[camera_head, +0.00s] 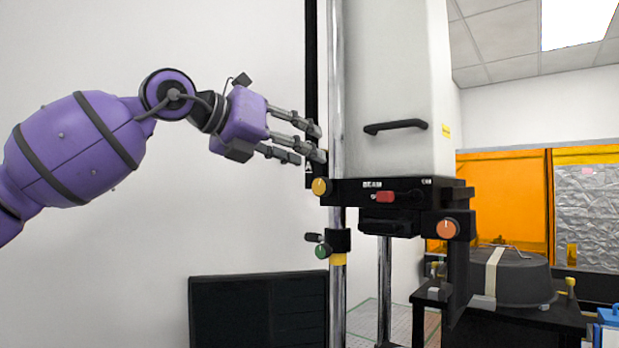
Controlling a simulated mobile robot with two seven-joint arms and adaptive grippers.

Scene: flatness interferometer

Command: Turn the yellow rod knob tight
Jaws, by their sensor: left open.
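The yellow rod knob (320,186) sticks out at the left end of the black carriage (345,190), beside the vertical chrome rod (336,90). My left gripper (312,145) reaches in from the left with its fingers spread open and empty. Its fingertips are just above the knob in the picture, near the rod and a black vertical rail. I see no clear contact with the knob, and the depth between them is hard to tell. My right gripper is out of view.
A tall white housing (387,90) with a black handle stands above the carriage. An orange knob (448,229), a red switch (385,197) and a green-ended knob (322,251) are nearby. A dark panel (258,312) stands below. The left wall area is clear.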

